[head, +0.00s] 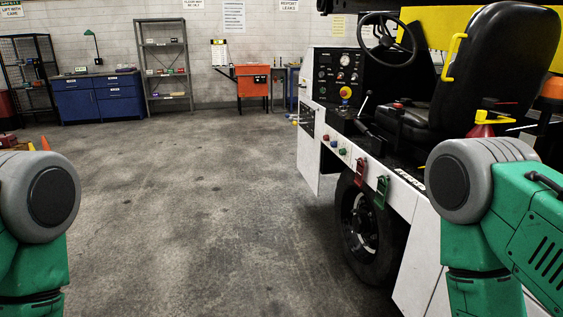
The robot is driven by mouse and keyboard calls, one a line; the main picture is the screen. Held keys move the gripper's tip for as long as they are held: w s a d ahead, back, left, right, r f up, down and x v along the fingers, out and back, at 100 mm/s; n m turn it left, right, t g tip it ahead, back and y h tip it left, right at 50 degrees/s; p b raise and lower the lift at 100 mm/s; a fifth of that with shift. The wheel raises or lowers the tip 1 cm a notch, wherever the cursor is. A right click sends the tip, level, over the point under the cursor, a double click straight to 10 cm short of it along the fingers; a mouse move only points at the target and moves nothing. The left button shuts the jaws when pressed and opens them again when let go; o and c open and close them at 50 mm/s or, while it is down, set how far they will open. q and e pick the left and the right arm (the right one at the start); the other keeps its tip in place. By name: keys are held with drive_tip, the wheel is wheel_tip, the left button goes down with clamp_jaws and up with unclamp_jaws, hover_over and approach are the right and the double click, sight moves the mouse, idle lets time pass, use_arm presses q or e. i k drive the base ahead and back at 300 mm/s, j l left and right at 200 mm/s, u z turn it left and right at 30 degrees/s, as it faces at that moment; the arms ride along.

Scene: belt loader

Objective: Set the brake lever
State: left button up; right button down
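The belt loader (395,170) stands on the right with its open driver's station facing me. A thin upright lever (363,104) with a pale tip rises from the black deck between the dash (338,78) and the black seat (497,70). A black box with a red part (397,105) is beside the seat. I cannot tell for certain which control is the brake lever. Green and grey links of my arms show at the lower left and lower right. Neither gripper is in view, and both are well apart from the lever in the picture.
The steering wheel (387,39) and a yellow grab handle (453,58) stand near the seat. Red and green tags (382,192) hang on the loader's side above the tire (361,232). The concrete floor (200,210) ahead is clear. Shelves and blue cabinets (98,98) line the back wall.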

sight(367, 131)
drive_tip(key=i, duration=1.15)
drive_tip(key=i+l+u, duration=0.1)
drive_tip(key=i, duration=1)
